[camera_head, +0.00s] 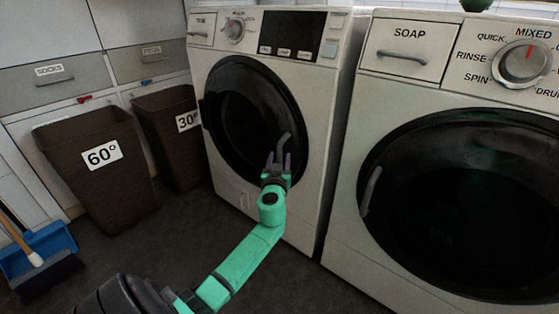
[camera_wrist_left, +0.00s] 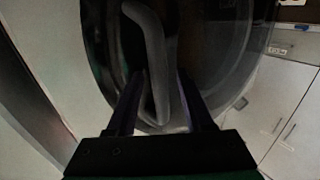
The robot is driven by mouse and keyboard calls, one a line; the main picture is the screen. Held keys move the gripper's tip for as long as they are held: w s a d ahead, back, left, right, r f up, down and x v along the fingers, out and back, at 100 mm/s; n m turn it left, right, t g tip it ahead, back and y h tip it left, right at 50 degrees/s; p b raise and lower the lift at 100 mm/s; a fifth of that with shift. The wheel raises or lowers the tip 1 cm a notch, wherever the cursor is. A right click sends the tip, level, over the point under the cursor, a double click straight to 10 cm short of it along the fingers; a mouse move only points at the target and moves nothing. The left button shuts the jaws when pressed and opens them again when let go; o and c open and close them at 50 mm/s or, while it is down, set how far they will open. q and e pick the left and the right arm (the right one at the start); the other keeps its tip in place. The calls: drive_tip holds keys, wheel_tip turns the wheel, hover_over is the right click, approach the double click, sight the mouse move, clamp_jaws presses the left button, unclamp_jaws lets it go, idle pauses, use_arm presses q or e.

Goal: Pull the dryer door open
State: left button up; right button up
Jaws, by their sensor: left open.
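The dryer is the white machine (camera_head: 318,130) in the middle of the head view. Its round dark door (camera_head: 240,115) looks closed. The grey curved door handle (camera_head: 284,139) is on the door's right side. My left gripper (camera_head: 278,160) is open at the handle's lower part, fingers pointing at the door. In the left wrist view, the handle (camera_wrist_left: 150,50) runs down between the two open fingers (camera_wrist_left: 158,100). Whether a finger touches it, I cannot tell. My right gripper is not in view.
A washer (camera_head: 400,110) with a soap drawer and a round dark door stands close on the right. Two brown baskets (camera_head: 120,185) stand left of the dryer. A blue dustpan (camera_head: 40,245) lies at the far left. Dark floor (camera_head: 285,285) is open in front.

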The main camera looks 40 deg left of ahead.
use_arm(q)
clamp_jaws()
idle(1.4)
